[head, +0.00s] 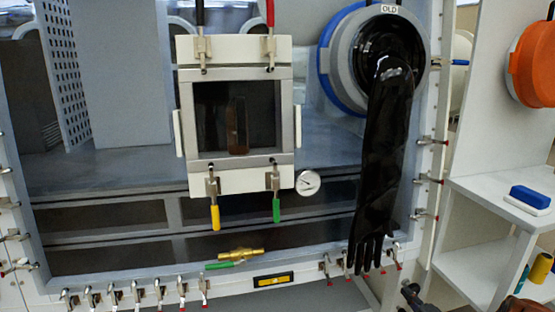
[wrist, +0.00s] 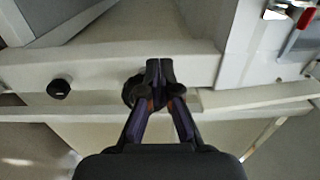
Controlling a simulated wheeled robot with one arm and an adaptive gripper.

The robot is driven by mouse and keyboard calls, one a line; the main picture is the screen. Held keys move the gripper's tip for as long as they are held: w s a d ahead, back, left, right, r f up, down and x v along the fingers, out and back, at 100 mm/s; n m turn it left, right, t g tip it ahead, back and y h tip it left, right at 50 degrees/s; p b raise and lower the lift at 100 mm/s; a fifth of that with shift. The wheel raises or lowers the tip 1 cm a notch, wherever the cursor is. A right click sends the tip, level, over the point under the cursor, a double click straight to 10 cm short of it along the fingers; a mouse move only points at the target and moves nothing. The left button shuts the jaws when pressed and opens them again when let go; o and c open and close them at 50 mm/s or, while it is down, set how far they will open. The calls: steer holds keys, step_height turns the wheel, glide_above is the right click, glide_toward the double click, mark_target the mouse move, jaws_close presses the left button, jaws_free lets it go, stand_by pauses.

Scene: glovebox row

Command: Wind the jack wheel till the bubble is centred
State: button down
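A yellow-and-black spirit level (head: 273,280) is on the glovebox's lower frame in the head view. Its bubble is too small to read. In the wrist view my gripper (wrist: 160,72) points at a pale horizontal rail, with its fingertips together. A dark round knob or wheel (wrist: 129,92) shows just left of the fingers and is partly hidden by them. I cannot tell whether they touch it, and nothing is clearly seen between the fingertips. A second black round knob (wrist: 59,88) is further left on the rail. I cannot tell for certain which is the jack wheel.
A long black glove (head: 380,165) hangs from the port at the right of the glovebox. A brass valve with a green handle (head: 240,254) is above the level. Several toggle clamps (head: 158,292) line the lower frame. A white shelf (head: 500,190) stands at right.

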steer(key=shift+a+r, duration=0.15)
steer(key=shift+a, duration=0.05)
steer(key=p+v, duration=0.2)
steer(key=v, duration=0.4)
steer(key=shift+p, duration=0.3)
steer(key=d+f+n+b, duration=0.2)
steer(key=d+n+b, duration=0.2)
steer(key=n+b, duration=0.55)
steer(key=d+f+n+b, duration=0.3)
steer(key=d+n+b, duration=0.1)
steer(key=n, duration=1)
steer(key=x, duration=0.7)
steer(key=shift+w+p, duration=0.4)
steer(key=shift+p, duration=0.05)
